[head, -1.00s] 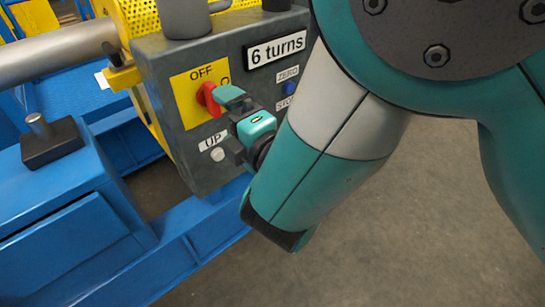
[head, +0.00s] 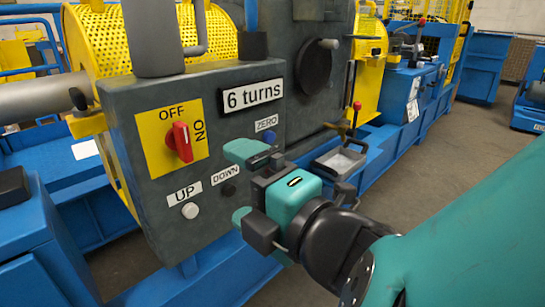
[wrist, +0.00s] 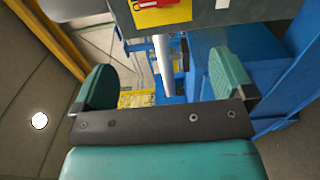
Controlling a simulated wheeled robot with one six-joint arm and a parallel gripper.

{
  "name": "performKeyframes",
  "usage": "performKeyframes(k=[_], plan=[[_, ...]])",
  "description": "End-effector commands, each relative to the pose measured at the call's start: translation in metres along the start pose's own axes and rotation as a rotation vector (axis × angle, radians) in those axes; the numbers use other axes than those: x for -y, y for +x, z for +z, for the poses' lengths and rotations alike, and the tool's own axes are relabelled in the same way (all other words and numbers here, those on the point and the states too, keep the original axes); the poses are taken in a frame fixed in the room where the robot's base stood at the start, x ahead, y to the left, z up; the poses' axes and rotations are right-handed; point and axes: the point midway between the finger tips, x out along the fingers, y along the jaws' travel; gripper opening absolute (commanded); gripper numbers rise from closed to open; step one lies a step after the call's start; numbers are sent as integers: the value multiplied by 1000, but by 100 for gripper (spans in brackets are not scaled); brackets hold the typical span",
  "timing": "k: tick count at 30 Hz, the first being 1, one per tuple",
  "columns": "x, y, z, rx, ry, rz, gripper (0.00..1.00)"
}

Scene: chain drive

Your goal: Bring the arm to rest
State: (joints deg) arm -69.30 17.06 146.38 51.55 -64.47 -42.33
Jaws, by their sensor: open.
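My gripper (head: 246,186) is in front of the lower right of a grey control box in the head view, with its teal fingers apart. In the wrist view my gripper (wrist: 160,85) is open with nothing between the fingers. The control box (head: 140,125) carries a red rotary switch (head: 180,142) on a yellow OFF/ON plate, with its handle roughly upright. A "6 turns" sign (head: 252,94) is at its upper right. A white UP button (head: 190,210), a dark DOWN button (head: 229,189) and a blue ZERO button (head: 269,136) also show.
A blue machine frame (head: 215,275) runs below the box. A yellow perforated guard (head: 100,40) stands behind it. Open floor (head: 470,130) lies to the right.

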Motion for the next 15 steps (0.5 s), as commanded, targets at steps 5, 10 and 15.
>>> performKeyframes(k=[5,10,15], plan=[[0,0,0,0,0,0,100],[3,-1,22,76,83,-39,100],[29,-24,97,390,489,-220,100]])
